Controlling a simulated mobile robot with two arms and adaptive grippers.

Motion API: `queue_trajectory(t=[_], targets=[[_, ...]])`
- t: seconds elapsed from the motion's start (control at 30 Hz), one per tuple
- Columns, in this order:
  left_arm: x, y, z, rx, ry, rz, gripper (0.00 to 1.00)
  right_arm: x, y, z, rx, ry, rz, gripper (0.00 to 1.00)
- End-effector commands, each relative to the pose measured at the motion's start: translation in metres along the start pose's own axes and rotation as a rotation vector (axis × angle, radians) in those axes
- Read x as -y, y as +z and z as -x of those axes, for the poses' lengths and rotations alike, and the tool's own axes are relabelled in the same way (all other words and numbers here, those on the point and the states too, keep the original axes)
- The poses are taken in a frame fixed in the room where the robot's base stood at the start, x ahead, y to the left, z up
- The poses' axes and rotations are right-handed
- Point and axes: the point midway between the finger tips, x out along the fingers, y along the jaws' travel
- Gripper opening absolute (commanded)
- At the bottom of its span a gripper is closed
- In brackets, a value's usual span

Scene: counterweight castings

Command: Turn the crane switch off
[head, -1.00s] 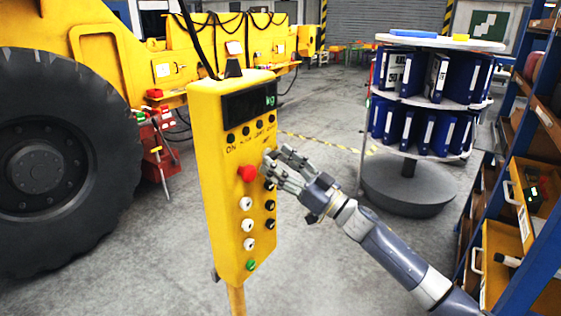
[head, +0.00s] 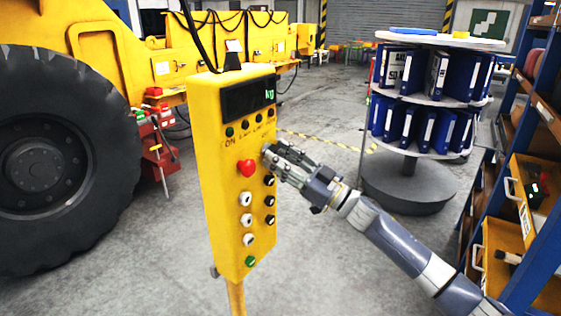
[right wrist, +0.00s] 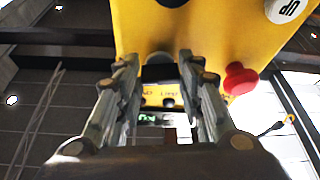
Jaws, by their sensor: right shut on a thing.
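The yellow crane control box (head: 232,180) stands upright on a post, left of centre in the head view. My right gripper (head: 268,154) reaches it from the right, with its fingertips at the panel, beside the red mushroom button (head: 247,168). In the right wrist view the fingers (right wrist: 158,68) are shut on a dark switch (right wrist: 159,74) on the yellow panel. The red button also shows in the right wrist view (right wrist: 240,78). My left gripper is out of view.
White and black push buttons run down the panel below the gripper, with a green one (head: 250,261) at the bottom. A round binder rack (head: 441,43) stands behind right. Blue shelving (head: 543,215) is at the right edge. A large tyre (head: 60,165) is at left.

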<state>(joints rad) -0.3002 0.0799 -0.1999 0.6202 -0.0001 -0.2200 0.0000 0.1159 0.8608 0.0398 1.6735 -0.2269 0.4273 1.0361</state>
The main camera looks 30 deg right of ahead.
Motion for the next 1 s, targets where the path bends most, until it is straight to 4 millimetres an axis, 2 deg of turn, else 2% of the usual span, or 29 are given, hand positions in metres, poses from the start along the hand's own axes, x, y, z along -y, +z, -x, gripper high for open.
queue_trajectory(t=[0.1, 0.5, 1.0], targets=[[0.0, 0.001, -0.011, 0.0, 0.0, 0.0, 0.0, -0.002, 0.001, 0.001, -0.001, -0.038, 0.097, 0.11], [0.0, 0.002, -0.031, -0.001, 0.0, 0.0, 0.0, -0.007, -0.001, 0.0, 0.0, -0.183, 0.449, 0.11], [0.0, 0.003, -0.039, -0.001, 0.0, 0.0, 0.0, -0.011, -0.007, -0.003, -0.002, -0.364, 0.886, 0.11]])
